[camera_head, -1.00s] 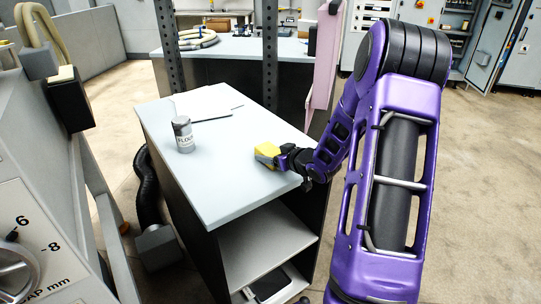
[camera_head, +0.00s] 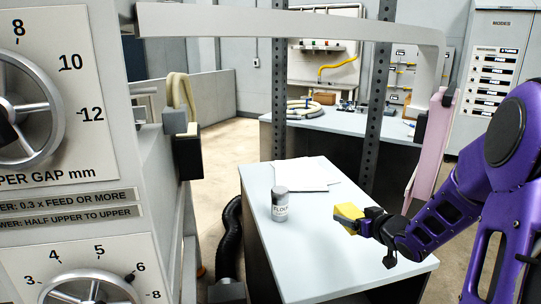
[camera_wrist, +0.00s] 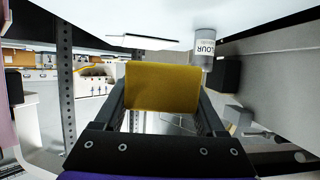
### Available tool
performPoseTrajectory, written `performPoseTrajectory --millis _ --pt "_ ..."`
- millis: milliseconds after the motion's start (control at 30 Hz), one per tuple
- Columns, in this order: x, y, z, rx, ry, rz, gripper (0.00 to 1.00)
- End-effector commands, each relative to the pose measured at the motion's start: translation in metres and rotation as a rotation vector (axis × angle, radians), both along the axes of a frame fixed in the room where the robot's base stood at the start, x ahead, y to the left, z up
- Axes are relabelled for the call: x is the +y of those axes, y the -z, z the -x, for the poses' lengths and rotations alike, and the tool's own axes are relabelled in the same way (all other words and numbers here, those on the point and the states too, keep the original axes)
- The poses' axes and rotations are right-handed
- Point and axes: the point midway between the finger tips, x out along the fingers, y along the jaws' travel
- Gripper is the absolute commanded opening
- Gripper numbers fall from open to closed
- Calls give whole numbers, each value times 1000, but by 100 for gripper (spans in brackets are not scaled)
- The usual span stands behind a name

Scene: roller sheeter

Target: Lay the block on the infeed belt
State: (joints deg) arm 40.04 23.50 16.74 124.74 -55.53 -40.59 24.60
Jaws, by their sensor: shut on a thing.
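The yellow block (camera_head: 348,216) is held by my gripper (camera_head: 364,221) over the right part of the pale worktable. In the wrist view the block (camera_wrist: 162,87) sits between the two fingers of my gripper (camera_wrist: 162,100), which are shut on its sides. I cannot tell how far the block is above the tabletop. The infeed belt is not recognizable in either view. The grey sheeter (camera_head: 165,220) fills the left side of the head view, with its dials facing me.
The worktable (camera_head: 320,255) carries a flour can (camera_head: 280,205) and white papers (camera_head: 300,174). A grey overhead bar (camera_head: 290,25) crosses the top. Dark perforated posts (camera_head: 376,115) stand behind the table. A black hose (camera_head: 228,235) hangs left of it.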

Motion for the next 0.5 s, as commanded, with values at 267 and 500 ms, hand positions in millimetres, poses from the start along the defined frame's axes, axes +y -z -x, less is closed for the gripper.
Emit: performPoseTrajectory --millis 267,500 --pt "97 0 50 1 -50 4 0" --pt "116 2 67 3 -52 12 0"
